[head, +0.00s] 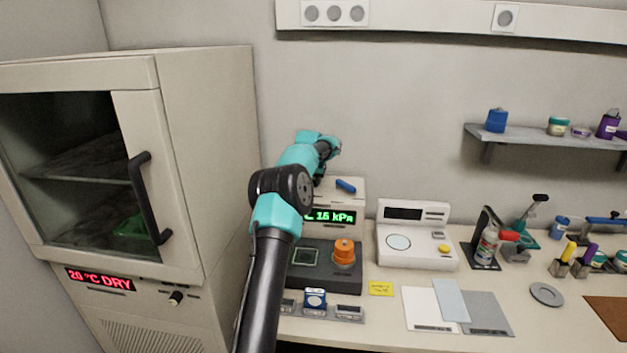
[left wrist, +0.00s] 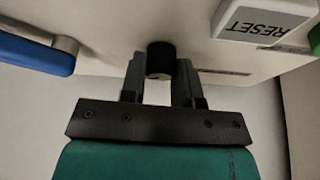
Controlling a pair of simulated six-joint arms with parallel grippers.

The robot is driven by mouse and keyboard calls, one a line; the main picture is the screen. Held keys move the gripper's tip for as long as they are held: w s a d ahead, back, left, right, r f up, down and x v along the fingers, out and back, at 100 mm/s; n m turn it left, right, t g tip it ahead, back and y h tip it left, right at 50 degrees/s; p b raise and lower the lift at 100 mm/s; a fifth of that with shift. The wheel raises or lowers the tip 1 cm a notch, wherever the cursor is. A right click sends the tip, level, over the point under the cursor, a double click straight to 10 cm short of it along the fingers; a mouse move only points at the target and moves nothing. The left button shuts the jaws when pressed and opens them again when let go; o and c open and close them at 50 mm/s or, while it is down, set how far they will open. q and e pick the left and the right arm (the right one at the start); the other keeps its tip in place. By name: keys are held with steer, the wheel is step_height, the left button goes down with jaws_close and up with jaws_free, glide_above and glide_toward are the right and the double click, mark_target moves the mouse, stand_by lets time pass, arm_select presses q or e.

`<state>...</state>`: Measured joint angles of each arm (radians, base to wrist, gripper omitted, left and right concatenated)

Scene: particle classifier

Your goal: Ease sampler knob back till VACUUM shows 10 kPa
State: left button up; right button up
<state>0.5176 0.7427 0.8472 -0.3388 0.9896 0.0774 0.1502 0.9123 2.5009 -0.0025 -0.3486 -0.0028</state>
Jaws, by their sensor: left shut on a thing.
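The sampler (head: 352,202) is a beige box behind the dark grey unit. Its green display (head: 331,217) reads about 16 kPa; the left part of the text is hidden by my arm. In the left wrist view a short black knob (left wrist: 161,58) stands out from a beige face. My left gripper (left wrist: 161,80) has a finger on each side of this knob and is shut on it. In the head view my left gripper (head: 334,148) is above and behind the sampler, and the knob is hidden there. My right gripper is not in view.
A blue lever (head: 345,186) sits on the sampler; a white RESET button (left wrist: 264,18) is near the knob. The dark unit (head: 320,280) with an orange knob (head: 344,252) stands in front. A scale (head: 415,258) is to the right, a drying cabinet (head: 200,160) to the left.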

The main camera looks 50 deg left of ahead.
arm_select(q)
steer(key=shift+n+g+y, duration=0.3)
steer(key=shift+n, duration=0.7)
steer(key=o, duration=0.9)
steer(key=shift+d+r, duration=0.1)
steer(key=shift+r, duration=0.05)
steer(key=v, duration=1.7)
